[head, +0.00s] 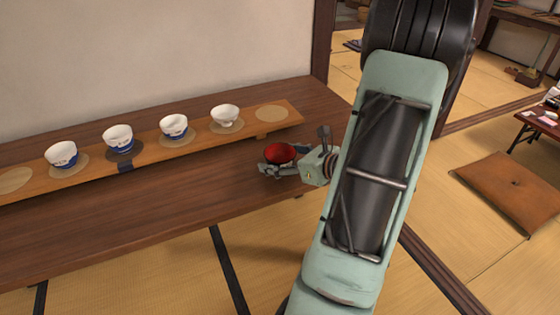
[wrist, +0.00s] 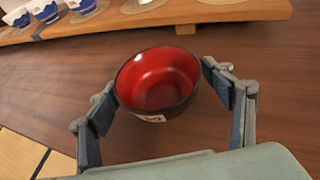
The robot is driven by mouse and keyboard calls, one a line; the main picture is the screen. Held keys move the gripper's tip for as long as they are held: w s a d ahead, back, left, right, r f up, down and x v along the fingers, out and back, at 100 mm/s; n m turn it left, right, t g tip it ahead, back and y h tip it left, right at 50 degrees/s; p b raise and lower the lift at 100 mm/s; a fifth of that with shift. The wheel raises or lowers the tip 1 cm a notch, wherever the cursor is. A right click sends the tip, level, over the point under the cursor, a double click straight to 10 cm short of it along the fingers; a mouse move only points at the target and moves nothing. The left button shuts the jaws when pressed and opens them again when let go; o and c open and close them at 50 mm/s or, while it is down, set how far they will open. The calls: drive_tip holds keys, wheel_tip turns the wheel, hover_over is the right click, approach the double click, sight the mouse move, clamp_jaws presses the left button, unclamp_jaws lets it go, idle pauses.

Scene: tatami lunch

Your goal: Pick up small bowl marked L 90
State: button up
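A small bowl (head: 279,152), red inside and dark outside, stands upright on the brown wooden table. It also shows in the wrist view as the bowl (wrist: 158,80), with a pale label low on its near side; the mark is too small to read. My gripper (wrist: 157,78) is open, with one finger at the left of the bowl and one at the right. The fingertips are close to its sides; I cannot tell whether either touches. In the head view my gripper (head: 280,169) is at the bowl's near side, partly hiding it.
A raised wooden shelf board (head: 150,153) runs along the back of the table (head: 150,220). The table's front is clear.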

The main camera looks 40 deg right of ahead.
drive_tip(key=c, duration=1)
drive_tip(key=shift+o, duration=0.2)
drive_tip(key=shift+r, duration=0.15)
